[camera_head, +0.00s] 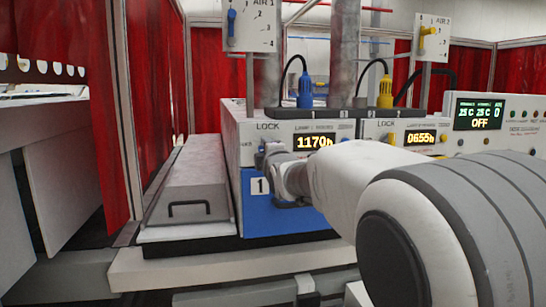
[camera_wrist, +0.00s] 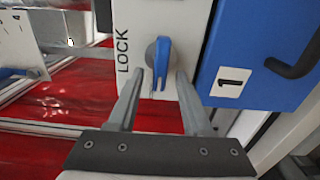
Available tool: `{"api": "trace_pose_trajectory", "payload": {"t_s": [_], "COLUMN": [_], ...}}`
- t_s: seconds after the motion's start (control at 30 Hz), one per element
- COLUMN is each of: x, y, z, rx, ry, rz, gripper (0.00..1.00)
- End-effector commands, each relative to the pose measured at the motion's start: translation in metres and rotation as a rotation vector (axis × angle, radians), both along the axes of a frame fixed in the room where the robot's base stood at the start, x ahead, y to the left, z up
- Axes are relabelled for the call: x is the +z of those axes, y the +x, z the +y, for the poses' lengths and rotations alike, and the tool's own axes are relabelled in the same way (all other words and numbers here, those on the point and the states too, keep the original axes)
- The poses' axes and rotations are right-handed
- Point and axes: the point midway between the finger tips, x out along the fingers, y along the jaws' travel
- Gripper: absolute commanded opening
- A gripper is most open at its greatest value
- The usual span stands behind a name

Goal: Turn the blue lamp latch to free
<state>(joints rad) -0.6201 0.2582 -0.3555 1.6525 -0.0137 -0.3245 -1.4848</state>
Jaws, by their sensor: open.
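The blue lamp latch (camera_wrist: 162,58) shows in the wrist view on a white panel, beside the word LOCK, which reads sideways there. Its round base is grey and its blue handle points down in that picture, towards my gripper. My gripper (camera_wrist: 160,76) is open, with one finger on each side of the handle's lower end. I cannot tell whether either finger touches it. In the head view my gripper (camera_head: 272,165) is at the white panel, just under LOCK, and mostly hides the latch.
A blue drawer front (camera_head: 282,212) marked 1, with a dark handle, lies below the latch panel. A lamp-hours display (camera_head: 312,142) reads 1170h. A grey lidded box (camera_head: 190,185) is at the left. Red curtains hang behind.

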Motion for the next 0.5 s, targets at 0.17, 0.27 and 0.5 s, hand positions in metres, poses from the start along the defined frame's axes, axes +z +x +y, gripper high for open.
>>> {"api": "trace_pose_trajectory", "payload": {"t_s": [0.17,0.27,0.5], "x": [0.001,0.001,0.002], "y": [-0.018,-0.034,-0.074], "z": [-0.004,-0.009,-0.021], "rx": [0.002,0.003,0.001], "ry": [0.001,0.003,0.004], "rz": [-0.001,-0.001,-0.001], "gripper": [0.5,0.5,0.5]}}
